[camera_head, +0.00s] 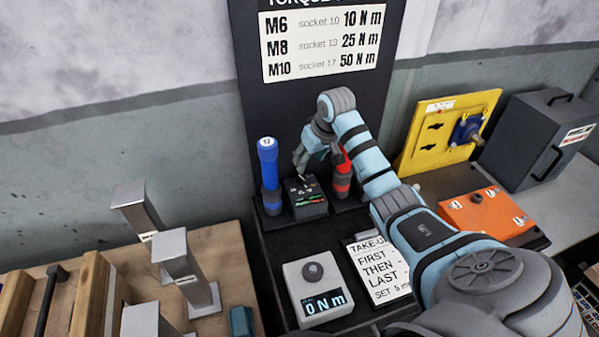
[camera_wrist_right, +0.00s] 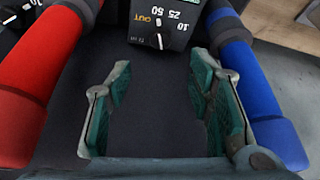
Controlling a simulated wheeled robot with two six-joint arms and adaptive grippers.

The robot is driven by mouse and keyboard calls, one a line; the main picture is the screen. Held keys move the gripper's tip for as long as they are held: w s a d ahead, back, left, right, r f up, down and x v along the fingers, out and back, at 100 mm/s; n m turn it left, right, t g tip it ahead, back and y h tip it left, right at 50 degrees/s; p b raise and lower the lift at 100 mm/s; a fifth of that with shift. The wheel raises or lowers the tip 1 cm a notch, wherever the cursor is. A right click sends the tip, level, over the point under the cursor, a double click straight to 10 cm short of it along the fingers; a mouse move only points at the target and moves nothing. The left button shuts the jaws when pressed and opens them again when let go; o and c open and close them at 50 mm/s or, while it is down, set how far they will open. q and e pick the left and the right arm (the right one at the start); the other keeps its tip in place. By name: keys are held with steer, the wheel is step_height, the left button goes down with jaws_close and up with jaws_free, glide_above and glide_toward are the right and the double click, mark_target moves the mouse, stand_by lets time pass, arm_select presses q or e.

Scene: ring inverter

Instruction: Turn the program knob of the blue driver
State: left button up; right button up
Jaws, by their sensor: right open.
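The blue driver (camera_head: 269,176) stands upright at the back of the black bench, marked 17 on top. I cannot tell which part is the program knob. My right gripper (camera_wrist_right: 160,88) is open and empty between the drivers, near the box. My left gripper is out of view.
A torque chart (camera_head: 322,45) stands behind. A grey meter reading 0 N m (camera_head: 316,296) and a printed card (camera_head: 372,268) lie in front. Metal posts on a wooden bench (camera_head: 237,262) stand left. A yellow fixture (camera_head: 420,145) and an orange box (camera_head: 478,207) are right.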

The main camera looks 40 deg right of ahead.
glide_toward(302, 178)
steer(key=x, duration=0.2)
steer(key=shift+s+f+b, duration=0.1)
steer(key=shift+f+b, duration=0.25)
steer(key=shift+f, duration=0.15)
steer(key=x, duration=0.2)
steer(key=w+b+x, duration=0.1)
steer(key=x, duration=0.2)
steer(key=shift+w+f, duration=0.1)
steer(key=shift+w, duration=0.05)
steer(key=shift+w+d+f, duration=0.1)
steer(key=shift+s, duration=0.3)
steer(key=shift+s+r, duration=0.1)
steer(key=shift+r, duration=0.15)
steer(key=shift+c, duration=1)
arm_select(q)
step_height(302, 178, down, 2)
arm_select(e)
jaws_close()
